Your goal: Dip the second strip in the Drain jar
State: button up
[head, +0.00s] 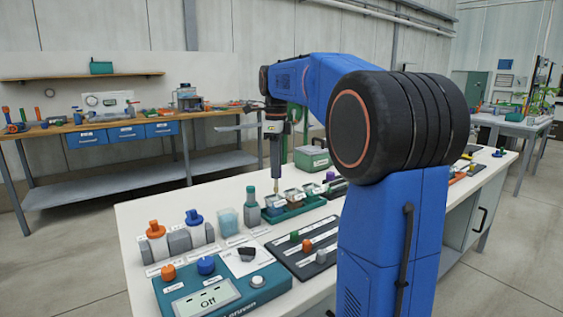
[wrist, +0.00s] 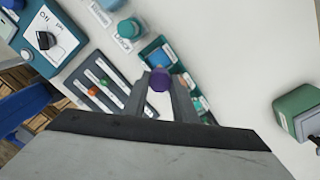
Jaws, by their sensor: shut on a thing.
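My gripper (head: 276,181) points down over the teal tray of jars (head: 296,209) in the head view. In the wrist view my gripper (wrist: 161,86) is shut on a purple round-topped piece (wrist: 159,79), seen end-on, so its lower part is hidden. The tray (wrist: 146,52) lies just beyond and partly behind the fingers there. I cannot tell whether the held piece touches a jar.
A dark board (head: 291,258) with white strips and coloured knobs lies in front of the tray. A teal-capped bottle (head: 251,211) stands left of the tray. A green box (head: 312,158) stands behind.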

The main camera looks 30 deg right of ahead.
jog(key=shift+a+f, duration=0.3)
jog(key=shift+f, duration=3)
jog(key=shift+r, duration=4.2)
jog(key=shift+r, duration=0.2)
jog(key=shift+d, duration=0.15)
